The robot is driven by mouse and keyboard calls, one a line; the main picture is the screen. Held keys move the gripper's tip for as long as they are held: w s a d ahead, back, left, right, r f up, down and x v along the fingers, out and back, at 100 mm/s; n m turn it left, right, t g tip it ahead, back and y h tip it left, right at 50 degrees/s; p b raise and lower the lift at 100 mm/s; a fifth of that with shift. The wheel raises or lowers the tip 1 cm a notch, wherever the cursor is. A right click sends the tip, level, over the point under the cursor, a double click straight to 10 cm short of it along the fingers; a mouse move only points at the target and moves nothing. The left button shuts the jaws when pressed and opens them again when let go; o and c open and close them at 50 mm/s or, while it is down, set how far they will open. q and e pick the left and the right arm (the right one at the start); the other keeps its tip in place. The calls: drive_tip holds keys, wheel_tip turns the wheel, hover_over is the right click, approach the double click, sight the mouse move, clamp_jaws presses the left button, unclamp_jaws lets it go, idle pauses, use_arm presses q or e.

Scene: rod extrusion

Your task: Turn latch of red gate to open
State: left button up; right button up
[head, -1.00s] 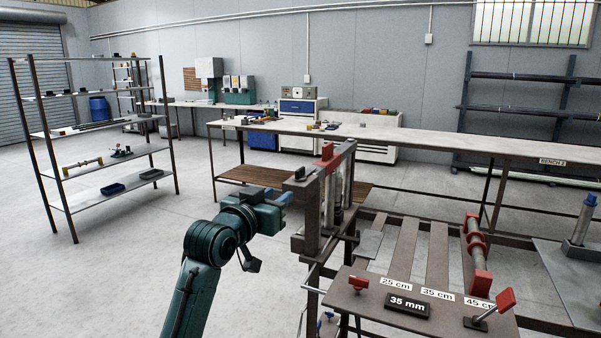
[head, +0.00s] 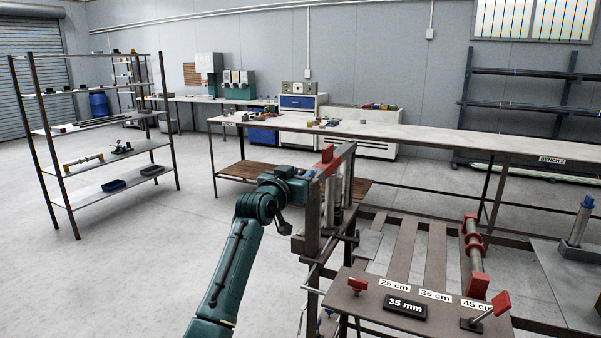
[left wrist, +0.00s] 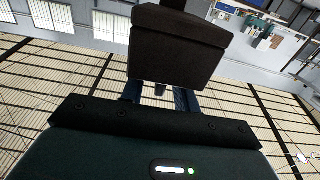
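A brown upright gate frame (head: 312,215) stands at the near end of the slatted rack. A red piece (head: 326,160) sits on its top; I cannot tell for sure whether this is the latch. My left gripper (head: 306,176) is at the left side of the frame top, just below the red piece, and its fingertips are mostly hidden there. In the left wrist view, its two blue fingers (left wrist: 160,94) stand apart with a gap between them, and a dark block (left wrist: 178,48) covers their tips. My right gripper is not in view.
A plate with a 35 mm sign (head: 405,306), length labels and red-handled clamps lies in front right. A red-ended roller (head: 473,252) is on the rack's right. A long bench (head: 400,137) stands behind. The floor left of my arm is clear.

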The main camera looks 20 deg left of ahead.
use_arm(q)
drive_tip(key=shift+w, duration=0.25)
drive_tip(key=shift+c, duration=0.3)
clamp_jaws()
